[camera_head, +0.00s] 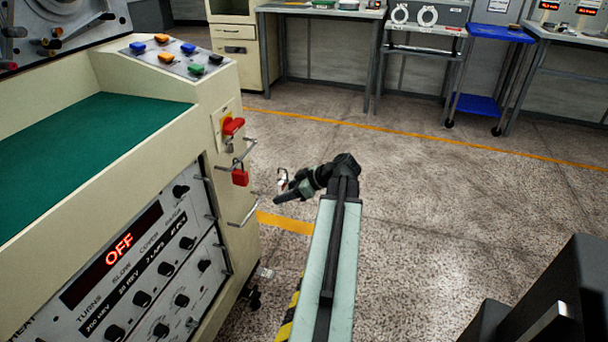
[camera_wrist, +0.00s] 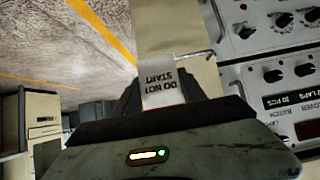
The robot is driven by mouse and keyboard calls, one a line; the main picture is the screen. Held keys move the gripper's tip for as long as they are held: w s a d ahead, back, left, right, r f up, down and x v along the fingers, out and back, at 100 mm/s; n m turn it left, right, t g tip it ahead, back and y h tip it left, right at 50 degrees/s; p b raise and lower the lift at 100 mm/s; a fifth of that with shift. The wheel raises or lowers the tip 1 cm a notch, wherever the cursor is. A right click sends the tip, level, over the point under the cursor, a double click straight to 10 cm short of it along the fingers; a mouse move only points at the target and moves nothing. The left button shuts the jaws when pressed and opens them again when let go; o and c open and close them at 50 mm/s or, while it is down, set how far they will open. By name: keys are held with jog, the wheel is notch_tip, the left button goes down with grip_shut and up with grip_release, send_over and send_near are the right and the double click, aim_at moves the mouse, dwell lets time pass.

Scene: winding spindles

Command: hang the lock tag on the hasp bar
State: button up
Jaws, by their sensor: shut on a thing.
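My gripper (camera_head: 281,194) is shut on the lock tag (camera_head: 282,179), a small white and red piece to the right of the machine's cream side. In the wrist view the tag (camera_wrist: 158,90) is white, reads "DO NOT START" upside down, and stands above my gripper (camera_wrist: 150,112). A red padlock (camera_head: 240,177) hangs from metal hasp work below the red switch (camera_head: 233,126). A thin bent metal bar (camera_head: 243,216) sticks out lower down. In the wrist view a bent bar (camera_wrist: 196,54) shows beside the tag's upper edge; whether they touch is unclear.
The cream machine (camera_head: 215,85) fills the left, with a green top (camera_head: 90,130) and a knob panel (camera_head: 150,280) reading "OFF". Open speckled floor (camera_head: 450,220) lies to the right. Benches (camera_head: 320,10) and a blue cart (camera_head: 500,34) stand at the back.

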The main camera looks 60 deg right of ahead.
jog(key=p, duration=0.9)
send_near(288, 181)
jog(key=x, duration=0.4)
jog(key=shift+w+r, duration=0.1)
jog(key=shift+w+f, duration=0.1)
jog(key=shift+f, duration=0.15)
jog(key=shift+w+b, duration=0.15)
jog(key=shift+b, duration=0.15)
jog(key=w+a+f+b, duration=0.1)
jog(key=w+a, duration=0.2)
jog(key=w, duration=1.2)
jog(key=shift+a+f+b, duration=0.2)
jog(key=shift+f+b, duration=0.15)
jog(key=shift+f, duration=0.05)
jog(key=shift+w, duration=0.15)
jog(key=o, duration=1.3)
